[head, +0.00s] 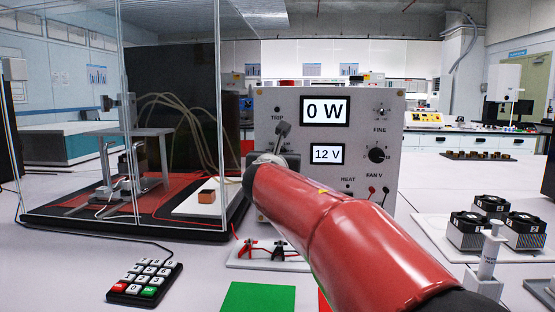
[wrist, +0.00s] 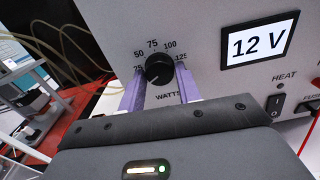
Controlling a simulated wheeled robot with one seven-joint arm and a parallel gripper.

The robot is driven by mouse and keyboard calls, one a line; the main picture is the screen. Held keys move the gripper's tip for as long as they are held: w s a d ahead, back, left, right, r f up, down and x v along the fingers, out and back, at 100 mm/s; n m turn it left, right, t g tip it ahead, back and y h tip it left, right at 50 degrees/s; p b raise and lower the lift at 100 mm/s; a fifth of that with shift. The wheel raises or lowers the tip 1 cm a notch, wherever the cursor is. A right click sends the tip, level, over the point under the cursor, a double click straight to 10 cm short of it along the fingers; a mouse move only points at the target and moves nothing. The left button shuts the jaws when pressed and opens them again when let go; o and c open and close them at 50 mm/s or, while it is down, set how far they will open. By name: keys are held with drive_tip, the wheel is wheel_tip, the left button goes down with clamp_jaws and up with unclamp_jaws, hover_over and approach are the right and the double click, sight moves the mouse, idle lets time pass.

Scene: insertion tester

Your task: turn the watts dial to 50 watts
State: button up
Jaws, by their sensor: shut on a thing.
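The watts dial (wrist: 158,68) is a black round knob on the grey power unit (head: 380,205), with marks from 25 to 125 around it. A pale line on the knob points down and to the left, below the 25 mark. My gripper (wrist: 160,73) has its two purple fingers on either side of the knob, shut on it. In the head view my red arm hides the dial and most of the gripper. The upper display (head: 325,111) reads 0 W.
The lower display (head: 327,154) reads 12 V. A heat switch (wrist: 274,105) sits right of the dial. A clear enclosure (head: 60,120) stands close on the left. A keypad (head: 145,279), red and black clips (head: 265,250) and a green mat (head: 258,297) lie in front.

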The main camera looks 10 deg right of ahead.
drive_tip(key=shift+a+m+b, duration=0.1)
drive_tip(key=shift+m+b, duration=4.7)
drive_tip(key=shift+m, duration=2.7)
drive_tip(key=o, duration=1)
drive_tip(key=shift+c, duration=0.2)
